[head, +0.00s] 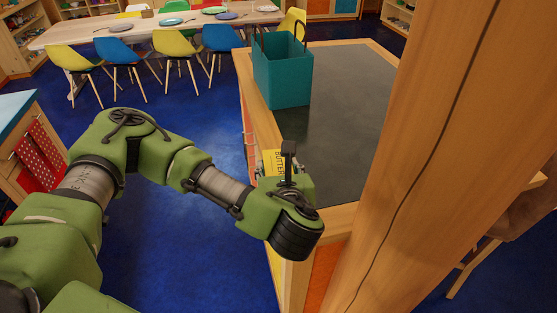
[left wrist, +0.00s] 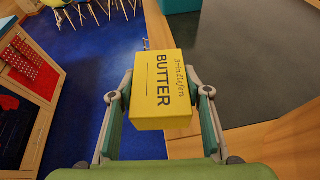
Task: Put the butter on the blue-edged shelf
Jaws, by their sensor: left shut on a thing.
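The butter is a yellow box with dark lettering (left wrist: 165,92), held between the two fingers of my left gripper (left wrist: 163,98). In the head view my left gripper (head: 281,168) is over the near left edge of the dark-topped counter, and part of the butter (head: 271,162) shows beyond it, partly hidden by the gripper. The butter appears clear of the counter top. I cannot make out a blue-edged shelf in either view. My right gripper is not in view.
A teal bag (head: 282,75) stands on the far left of the counter (head: 350,110); the rest of its top looks clear. A wooden post (head: 440,150) rises close on the right. A dining table (head: 140,28) with several chairs is at the back. Blue floor lies open left.

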